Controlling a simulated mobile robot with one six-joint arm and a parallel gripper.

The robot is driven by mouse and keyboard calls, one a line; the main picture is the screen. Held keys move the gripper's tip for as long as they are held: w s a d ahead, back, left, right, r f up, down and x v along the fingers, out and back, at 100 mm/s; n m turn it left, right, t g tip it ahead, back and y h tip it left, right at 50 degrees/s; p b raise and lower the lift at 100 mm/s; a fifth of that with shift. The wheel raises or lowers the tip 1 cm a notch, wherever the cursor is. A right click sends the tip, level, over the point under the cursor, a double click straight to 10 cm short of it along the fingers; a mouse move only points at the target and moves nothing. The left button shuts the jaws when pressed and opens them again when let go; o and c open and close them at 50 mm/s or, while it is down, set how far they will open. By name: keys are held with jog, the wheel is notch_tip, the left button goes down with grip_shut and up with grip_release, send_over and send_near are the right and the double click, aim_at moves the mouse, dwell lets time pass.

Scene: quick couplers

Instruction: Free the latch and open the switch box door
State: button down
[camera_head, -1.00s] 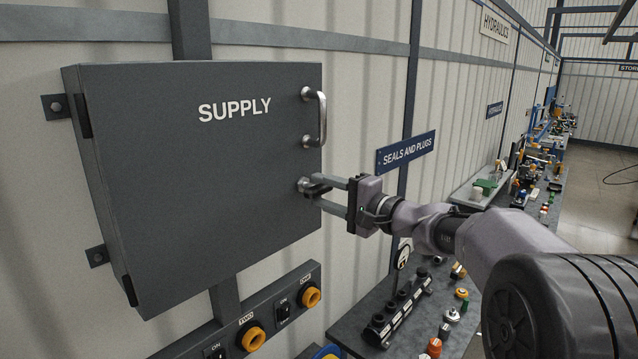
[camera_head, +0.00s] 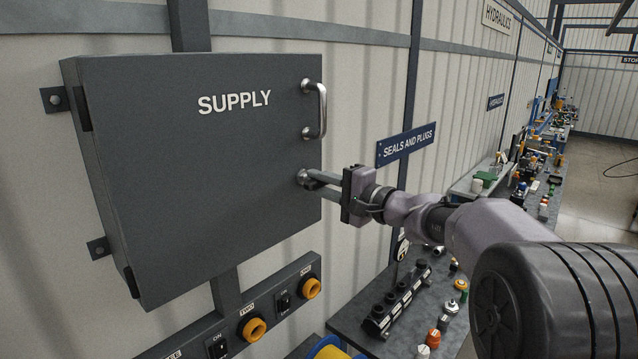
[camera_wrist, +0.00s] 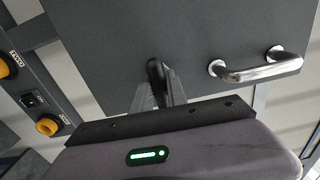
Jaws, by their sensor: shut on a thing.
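The grey switch box door (camera_head: 190,190), marked SUPPLY, looks shut on its box, with hinges at its left edge. A silver bar handle (camera_head: 318,110) is at the upper right of the door; it also shows in the wrist view (camera_wrist: 258,68). Below it is the latch (camera_head: 304,178), a round metal boss with a dark lever (camera_wrist: 155,74). My gripper (camera_head: 318,180) reaches in from the right and is shut on the latch lever. The fingers partly hide the lever, so its exact angle is hard to tell.
A rail below the box carries switches and yellow-orange sockets (camera_head: 312,288). A bench (camera_head: 385,325) with a black manifold and several fittings stands at lower right. A SEALS AND PLUGS sign (camera_head: 406,145) hangs behind my wrist. Open floor lies at far right.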

jog(key=m, duration=0.8)
jog(key=shift+m+p, duration=0.35)
jog(key=shift+m, duration=0.05)
jog(key=m+p, duration=0.2)
jog(key=m, duration=0.2)
jog(key=shift+r+m, duration=0.15)
jog(key=shift+m, duration=0.15)
jog(key=shift+m+p, duration=1.5)
jog(key=shift+m, duration=0.7)
jog(key=c, duration=1.3)
grip_release()
